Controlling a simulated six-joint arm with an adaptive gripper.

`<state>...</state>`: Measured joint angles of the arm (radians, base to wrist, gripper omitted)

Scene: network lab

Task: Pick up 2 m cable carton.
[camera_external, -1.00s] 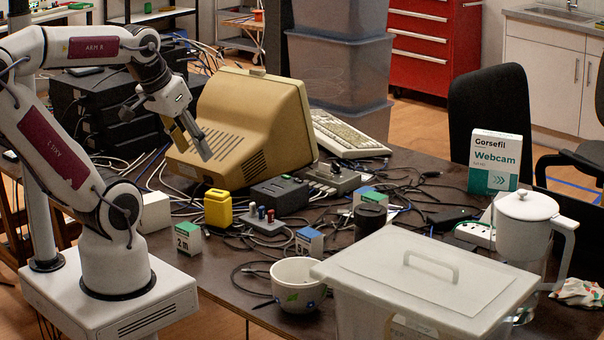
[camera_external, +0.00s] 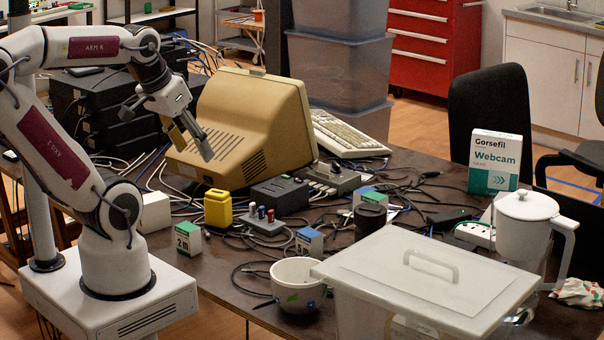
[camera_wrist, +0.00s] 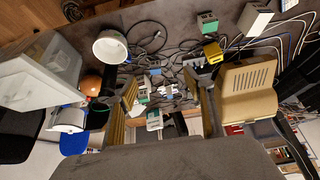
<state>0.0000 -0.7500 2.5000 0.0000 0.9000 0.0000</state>
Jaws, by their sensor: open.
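The 2 m cable carton (camera_external: 188,240) is a small white box with a green top, marked "2 m". It stands upright on the dark table near its front left edge, beside my arm's base. A small white carton with a green top, apparently the same one, shows near the top of the wrist view (camera_wrist: 207,23). My gripper (camera_external: 193,143) is open and empty. It hangs in front of the beige monitor, well above and behind the carton, and does not touch it. In the wrist view the two fingers of my gripper (camera_wrist: 166,88) stand apart.
A yellow block (camera_external: 218,208) and a white box (camera_external: 152,212) stand near the carton. A blue-topped carton (camera_external: 309,243) and a white bowl (camera_external: 297,285) are to the right. The beige monitor (camera_external: 240,125) is behind. Loose cables cover much of the table.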

